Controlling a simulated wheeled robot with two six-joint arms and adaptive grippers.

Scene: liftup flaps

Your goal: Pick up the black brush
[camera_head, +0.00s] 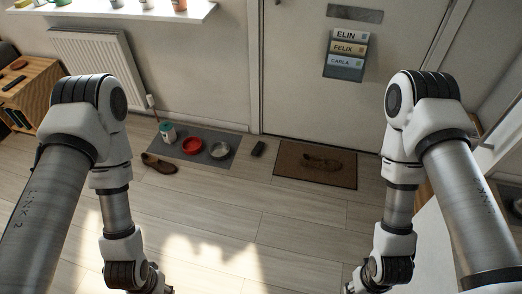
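A small black brush (258,149) lies on the wooden floor near the wall, between a grey mat and a brown doormat. My two arms come in from the left and right edges and bend downward. Their lower ends show at the bottom of the view, well in front of the brush and apart from it. The gripper fingers are cut off or too unclear at the bottom edge to tell their state.
The grey mat (224,160) holds a red bowl (192,146), a metal bowl (219,150) and a white-teal container (167,132). A shoe (159,163) lies before it; another (322,163) lies on the doormat (289,165). A wooden cabinet (40,82) stands left. The middle floor is clear.

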